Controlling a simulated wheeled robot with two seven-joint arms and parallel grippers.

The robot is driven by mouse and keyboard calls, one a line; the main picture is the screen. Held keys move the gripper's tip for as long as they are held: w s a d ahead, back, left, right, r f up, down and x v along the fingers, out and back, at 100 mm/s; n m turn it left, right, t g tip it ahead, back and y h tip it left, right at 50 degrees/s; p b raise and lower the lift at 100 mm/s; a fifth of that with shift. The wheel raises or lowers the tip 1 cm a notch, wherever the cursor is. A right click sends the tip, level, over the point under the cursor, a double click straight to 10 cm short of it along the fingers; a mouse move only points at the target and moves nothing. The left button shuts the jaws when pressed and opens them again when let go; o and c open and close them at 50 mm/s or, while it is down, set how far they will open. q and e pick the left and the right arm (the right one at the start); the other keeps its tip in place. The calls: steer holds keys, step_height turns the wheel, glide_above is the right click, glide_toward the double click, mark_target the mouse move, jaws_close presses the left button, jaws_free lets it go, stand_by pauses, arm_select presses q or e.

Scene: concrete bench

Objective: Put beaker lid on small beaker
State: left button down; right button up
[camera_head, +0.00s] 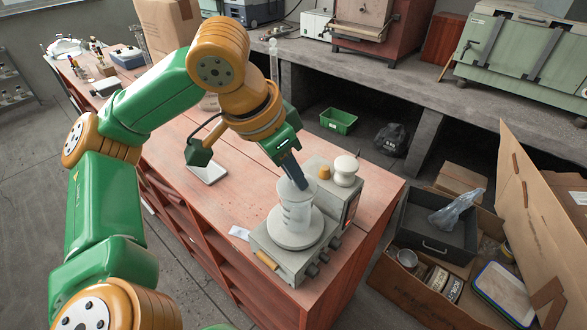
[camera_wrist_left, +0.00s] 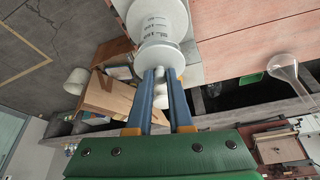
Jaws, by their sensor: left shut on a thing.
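My left gripper (camera_head: 300,183) points down at the beaker's mouth. In the left wrist view its two blue fingers (camera_wrist_left: 160,75) are shut on the pale, disc-shaped beaker lid (camera_wrist_left: 160,56). The lid is at the beaker's rim; I cannot tell whether it rests on it. The fingers partly hide the rim in the head view. My right gripper is not in view.
The grey device (camera_head: 285,262) sits near the front corner of the red wooden bench (camera_head: 232,205). A white round-topped item (camera_head: 345,170) stands close behind the beaker. A white tray (camera_head: 208,170) lies to the left. An open cardboard box (camera_head: 420,290) is right of the bench.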

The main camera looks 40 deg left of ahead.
mark_target(293, 188)
arm_select(q)
steer(key=shift+f+p, duration=0.35)
steer(key=shift+f, duration=0.15)
stand_by(0.8)
steer(key=shift+c, duration=1.7)
jaws_free()
step_height(293, 188, up, 7)
steer(key=p, duration=0.8)
steer(key=shift+p, duration=0.35)
